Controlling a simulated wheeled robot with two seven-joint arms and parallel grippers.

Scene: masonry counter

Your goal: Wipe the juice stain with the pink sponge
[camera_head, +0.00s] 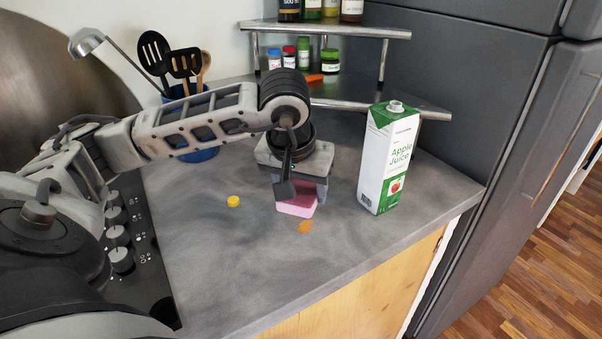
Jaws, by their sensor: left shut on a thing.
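The pink sponge (297,207) is at the middle of the grey counter, low at or just above its surface; I cannot tell whether it touches. My left gripper (295,187) points down and is shut on the sponge, hiding its upper part. The juice stain (305,227) is a small orange-brown patch on the counter, just in front of the sponge and slightly to its right. The sponge does not visibly cover it. My right gripper is not in view.
An apple juice carton (388,160) stands upright right of my gripper. A yellow cap (233,201) lies to the left. A blue utensil holder (197,154) and a metal shelf (330,28) with jars stand behind. Stove knobs (119,236) are left; the counter's front is clear.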

